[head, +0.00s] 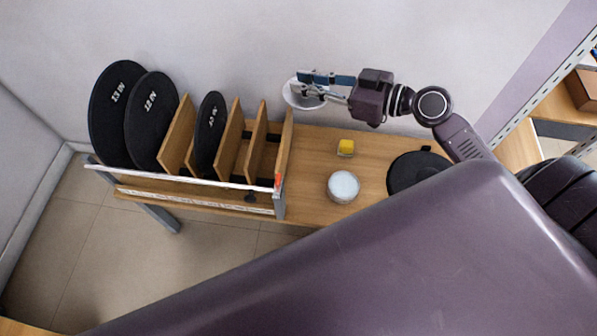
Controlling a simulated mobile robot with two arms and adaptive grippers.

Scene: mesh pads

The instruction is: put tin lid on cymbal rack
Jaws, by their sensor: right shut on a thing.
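The cymbal rack (284,165) is a wooden slotted rack standing on the left part of the bench. Black round mesh pads (112,115), some with inch labels, stand upright in its left and middle slots. The slots toward its right end look empty. My right gripper (309,85) is shut on a pale round disc, which looks like the tin lid (297,98). It holds the lid tilted above the far right end of the rack, close to the wall. The fingers hide part of the lid. My left gripper is not in view.
A shelf unit (553,105) stands at far right.

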